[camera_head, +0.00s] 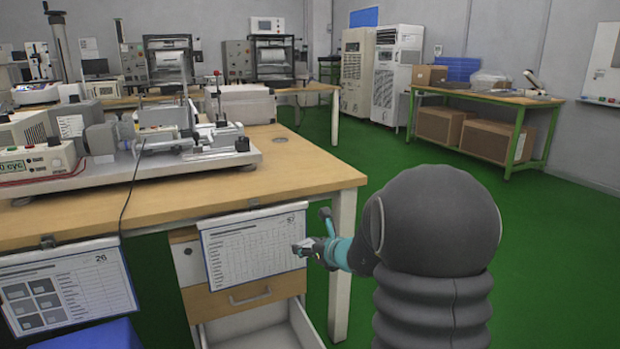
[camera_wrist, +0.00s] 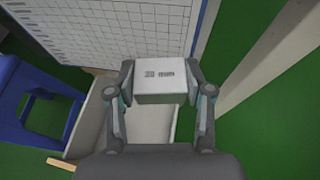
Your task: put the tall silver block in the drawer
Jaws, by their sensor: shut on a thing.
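My gripper (camera_wrist: 160,78) is shut on the silver block (camera_wrist: 161,90), which sits between the two fingers in the wrist view. One face of the block, with small dark print, faces the camera; its full height is hidden. In the head view my gripper (camera_head: 311,249) is at the right edge of a hanging paper chart, with a small part of the block (camera_head: 301,246) showing. The open drawer (camera_head: 306,328) is lower down under the table, with pale inside walls. In the wrist view the drawer (camera_wrist: 92,122) lies below and beyond the block.
The hanging chart (camera_head: 255,250) is close beside my gripper, in front of the cabinet. A shut wooden drawer (camera_head: 232,303) is above the open one. A white table leg (camera_head: 341,270) stands to the right. A blue stool (camera_wrist: 35,95) is left of the drawer.

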